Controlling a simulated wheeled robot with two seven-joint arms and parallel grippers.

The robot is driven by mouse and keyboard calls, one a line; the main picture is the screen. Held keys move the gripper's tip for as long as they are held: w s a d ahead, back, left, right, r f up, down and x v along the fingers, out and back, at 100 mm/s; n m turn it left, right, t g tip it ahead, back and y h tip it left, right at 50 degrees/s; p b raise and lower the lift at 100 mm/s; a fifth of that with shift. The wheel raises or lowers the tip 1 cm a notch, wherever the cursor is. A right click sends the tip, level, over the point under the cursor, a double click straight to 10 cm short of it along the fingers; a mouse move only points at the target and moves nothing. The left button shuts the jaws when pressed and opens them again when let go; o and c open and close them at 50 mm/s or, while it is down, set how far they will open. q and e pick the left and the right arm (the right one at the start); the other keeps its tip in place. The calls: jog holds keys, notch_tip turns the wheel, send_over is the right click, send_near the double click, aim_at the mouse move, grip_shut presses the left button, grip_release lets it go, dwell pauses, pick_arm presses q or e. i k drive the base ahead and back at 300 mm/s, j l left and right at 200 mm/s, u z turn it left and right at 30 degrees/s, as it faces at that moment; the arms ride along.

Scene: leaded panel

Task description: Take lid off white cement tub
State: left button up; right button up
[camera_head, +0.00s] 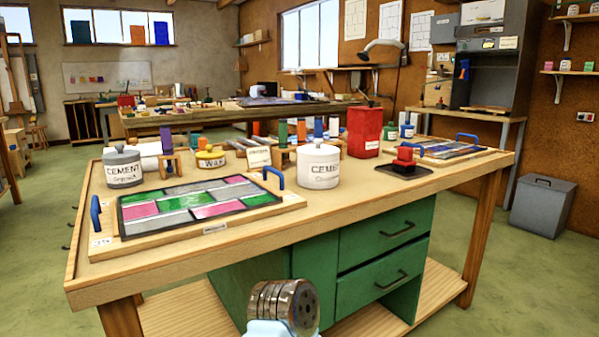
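The white cement tub (318,172) stands upright on the wooden workbench, right of the leaded panel. Its front label reads CEMENT, with a smaller line below that I cannot read clearly. Its white lid (318,149) sits on top and has a small knob. A second tub, with a grey lid (122,155) and also labelled CEMENT, stands at the bench's left. Neither of my grippers can be made out in the head view, and nothing is touching the white tub.
The leaded panel (185,205) lies on a board with blue handles, left of the white tub. A red can (364,132) and a black tray (402,168) with a red block are to its right. The bench's front strip (330,208) is clear.

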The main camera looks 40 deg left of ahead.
aim_at(317, 149)
jog(key=i+l+u, duration=0.55)
jog(key=u, duration=0.15)
jog(key=i+l+u, duration=0.5)
jog(key=l+u, duration=0.2)
jog(key=l, duration=0.15)
jog(key=i+l+u, duration=0.1)
jog(key=l+u, duration=0.25)
jog(key=i+l, duration=0.35)
jog(key=i, duration=0.15)
